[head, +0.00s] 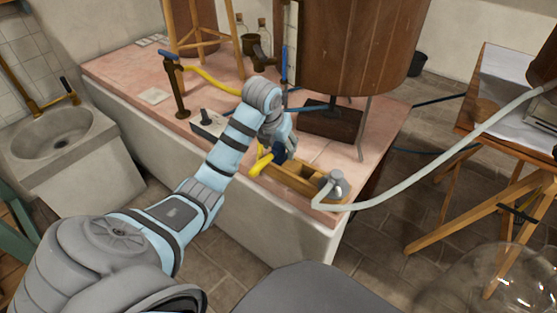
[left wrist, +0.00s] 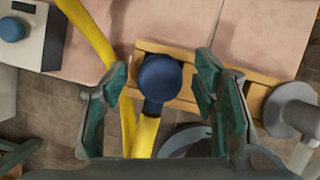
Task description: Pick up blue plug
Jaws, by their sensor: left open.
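The blue plug (left wrist: 160,78) is a round dark blue knob with a yellow hose end (left wrist: 146,135) below it in the left wrist view. In the head view the plug (head: 279,153) shows small and partly hidden at the left end of a wooden box (head: 312,187). My left gripper (left wrist: 161,84) is open, with its green-padded fingers on either side of the plug. I see gaps between the pads and the plug in the wrist view. How deep the fingers reach is hard to tell. My right gripper is not in view.
A grey metal fitting with a pale hose (head: 334,184) stands at the box's right end. A grey box with a dark knob (head: 208,123) lies left. A wooden barrel (head: 352,45) stands behind. The pink tabletop's front edge is close by.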

